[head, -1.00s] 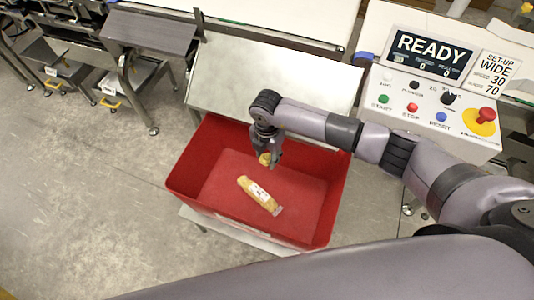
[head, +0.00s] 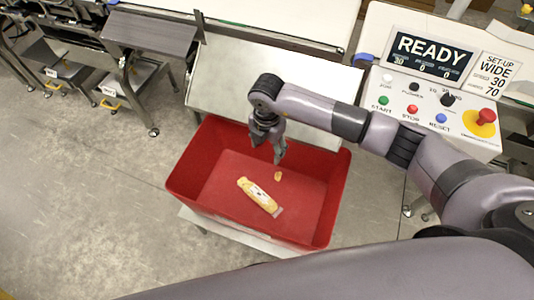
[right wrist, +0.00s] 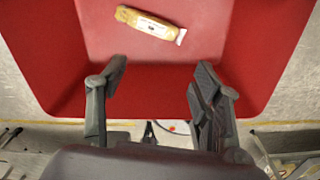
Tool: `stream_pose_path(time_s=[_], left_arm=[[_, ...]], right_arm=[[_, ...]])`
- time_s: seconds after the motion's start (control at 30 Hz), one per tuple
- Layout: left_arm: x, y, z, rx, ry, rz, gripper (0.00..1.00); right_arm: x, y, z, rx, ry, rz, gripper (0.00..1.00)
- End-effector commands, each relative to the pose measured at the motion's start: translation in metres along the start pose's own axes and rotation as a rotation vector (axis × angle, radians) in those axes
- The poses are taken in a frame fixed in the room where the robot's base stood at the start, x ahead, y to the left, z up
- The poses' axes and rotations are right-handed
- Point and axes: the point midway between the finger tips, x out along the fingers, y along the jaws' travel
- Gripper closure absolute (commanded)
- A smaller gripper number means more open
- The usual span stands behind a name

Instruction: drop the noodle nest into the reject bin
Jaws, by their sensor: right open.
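The noodle nest (head: 278,176) is a small yellow lump in the head view. It shows against the red inside of the reject bin (head: 318,232), just below my right gripper's fingertips and apart from them. I cannot tell whether it is in the air or resting. My right gripper (head: 268,151) is over the far part of the bin, open. In the right wrist view the gripper (right wrist: 160,72) has its fingers wide apart with nothing between them; the nest does not show there. My left gripper is not in view.
A yellow wrapped pack (head: 259,195) lies on the bin floor, also visible in the right wrist view (right wrist: 150,22). A pale sloping plate (head: 220,80) is behind the bin. A control panel (head: 432,95) reading READY stands at the right. Bare floor lies left.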

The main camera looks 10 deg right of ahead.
Motion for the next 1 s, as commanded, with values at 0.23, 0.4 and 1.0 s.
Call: stream_pose_path(time_s=[0.23,0.4,1.0], left_arm=[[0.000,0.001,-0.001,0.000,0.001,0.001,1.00],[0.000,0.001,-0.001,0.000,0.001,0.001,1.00],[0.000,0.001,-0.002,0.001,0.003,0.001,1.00]], right_arm=[[-0.049,0.001,0.001,0.000,-0.002,0.003,0.40],[-0.064,0.000,0.000,0.001,-0.001,0.001,0.40],[-0.067,0.000,0.000,0.000,0.000,-0.001,0.40]])
